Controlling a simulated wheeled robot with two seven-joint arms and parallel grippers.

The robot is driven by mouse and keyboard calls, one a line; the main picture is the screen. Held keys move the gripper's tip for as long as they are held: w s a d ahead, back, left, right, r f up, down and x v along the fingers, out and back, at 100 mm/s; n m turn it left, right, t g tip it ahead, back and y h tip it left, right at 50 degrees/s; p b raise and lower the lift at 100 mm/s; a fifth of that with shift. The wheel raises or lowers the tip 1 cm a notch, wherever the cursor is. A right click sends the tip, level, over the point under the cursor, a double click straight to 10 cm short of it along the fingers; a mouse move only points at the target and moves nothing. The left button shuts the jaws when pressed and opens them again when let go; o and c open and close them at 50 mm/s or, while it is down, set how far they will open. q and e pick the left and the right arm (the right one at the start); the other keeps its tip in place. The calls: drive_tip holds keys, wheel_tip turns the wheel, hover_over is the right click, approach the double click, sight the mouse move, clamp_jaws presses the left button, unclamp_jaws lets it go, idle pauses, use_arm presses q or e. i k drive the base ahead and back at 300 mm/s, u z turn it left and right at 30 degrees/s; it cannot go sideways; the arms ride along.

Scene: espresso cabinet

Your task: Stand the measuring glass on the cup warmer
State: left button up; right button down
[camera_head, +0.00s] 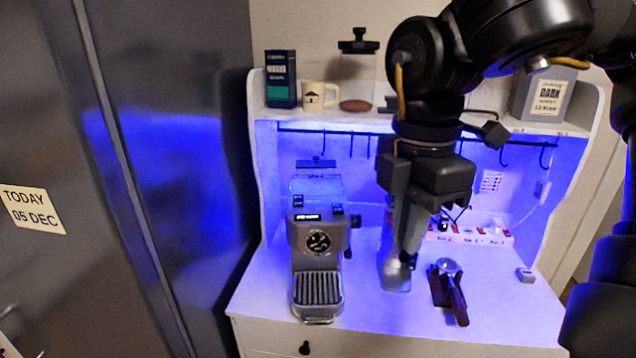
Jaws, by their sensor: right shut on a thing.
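My right gripper (402,254) reaches down from the upper right over the counter, with its fingers shut on the measuring glass. The measuring glass (396,281) is a clear, faint shape at the fingertips, mostly hidden by the fingers. It is low over the counter, right of the espresso machine; I cannot tell whether it touches the counter. The espresso machine (318,243) stands on the left of the counter. Its top (316,184), which looks like the cup warmer, has no glass on it that I can see. My left gripper is not in view.
A portafilter (452,283) rests on a dark stand right of my gripper. A small grey block (525,275) lies farther right. The upper shelf (345,118) holds a dark tin (281,79), a mug (313,96) and a jar (357,80). Hooks hang below it.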

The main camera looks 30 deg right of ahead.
sight(313, 188)
drive_tip(key=i, duration=0.9)
drive_tip(key=u, duration=0.05)
